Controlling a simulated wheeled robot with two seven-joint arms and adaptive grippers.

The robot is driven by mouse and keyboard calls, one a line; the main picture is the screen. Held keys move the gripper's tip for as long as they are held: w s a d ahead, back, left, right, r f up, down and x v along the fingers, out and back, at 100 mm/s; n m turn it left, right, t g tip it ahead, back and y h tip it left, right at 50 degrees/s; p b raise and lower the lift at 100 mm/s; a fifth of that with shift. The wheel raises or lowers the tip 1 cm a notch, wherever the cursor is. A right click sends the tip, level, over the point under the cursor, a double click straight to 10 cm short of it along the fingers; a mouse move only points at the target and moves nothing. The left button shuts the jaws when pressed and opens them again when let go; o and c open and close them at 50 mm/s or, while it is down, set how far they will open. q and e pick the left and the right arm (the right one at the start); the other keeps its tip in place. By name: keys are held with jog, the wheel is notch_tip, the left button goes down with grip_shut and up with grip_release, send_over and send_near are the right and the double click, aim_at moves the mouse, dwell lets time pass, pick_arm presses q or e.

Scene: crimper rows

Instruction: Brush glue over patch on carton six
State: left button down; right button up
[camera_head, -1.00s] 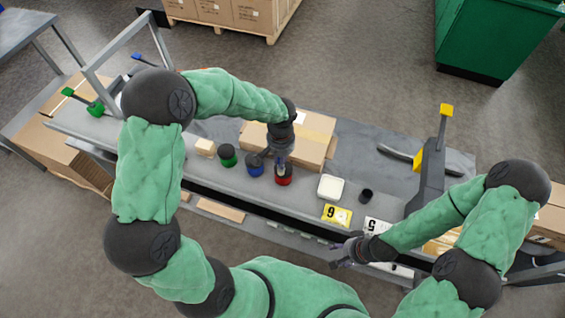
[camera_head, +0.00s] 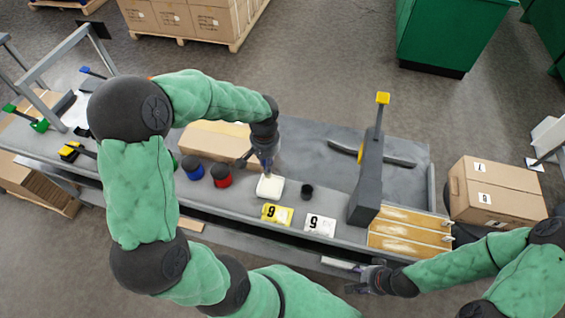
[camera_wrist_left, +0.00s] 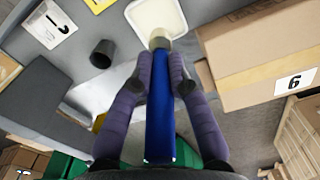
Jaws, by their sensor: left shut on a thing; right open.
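My left gripper (camera_head: 264,165) is shut on a blue-handled brush (camera_wrist_left: 160,110). The brush's pale tip (camera_wrist_left: 159,40) is at the edge of the white dish (camera_wrist_left: 152,18); I cannot tell whether they touch. The dish also shows in the head view (camera_head: 270,187), just below this gripper. Carton six (camera_wrist_left: 262,62), brown with a white "6" label, is right of the brush in the wrist view. In the head view the carton (camera_head: 205,143) lies behind my left arm, partly hidden; I cannot make out its patch. My right gripper (camera_head: 366,281) is open and empty near the bench's front edge.
A dark cup (camera_head: 307,192) stands right of the dish. A yellow "6" card (camera_head: 277,214) and a white "5" card (camera_head: 320,225) lie in front. Red (camera_head: 221,176) and blue (camera_head: 193,168) pots stand left. A dark grey post (camera_head: 368,180) rises at right.

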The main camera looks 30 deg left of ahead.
aim_at(269, 174)
pick_arm(q)
jog(key=shift+w+d+f, duration=0.1)
jog(key=shift+d, duration=0.2)
jog(key=shift+a+f+b, duration=0.1)
jog(key=shift+f+b, duration=0.5)
jog(key=shift+f, duration=0.1)
jog(key=shift+f+b, duration=1.7)
jog(key=shift+f, duration=0.55)
pick_arm(e)
jog(key=shift+d+f, duration=0.25)
jog(key=shift+f, duration=0.95)
jog(key=shift+d+f, duration=0.2)
jog(key=shift+f, duration=0.95)
pick_arm(q)
jog(key=shift+f+b, duration=0.45)
jog(key=shift+f, duration=0.15)
pick_arm(e)
jog(key=shift+f, duration=0.45)
pick_arm(q)
jog(key=shift+r, duration=0.1)
pick_arm(e)
jog(key=shift+r, duration=0.1)
pick_arm(q)
jog(key=shift+r+p, duration=2.75)
jog(key=shift+r, duration=0.75)
pick_arm(e)
notch_tip(269, 174, up, 5)
jog(key=shift+r, duration=0.15)
pick_arm(q)
jog(key=shift+f, duration=0.1)
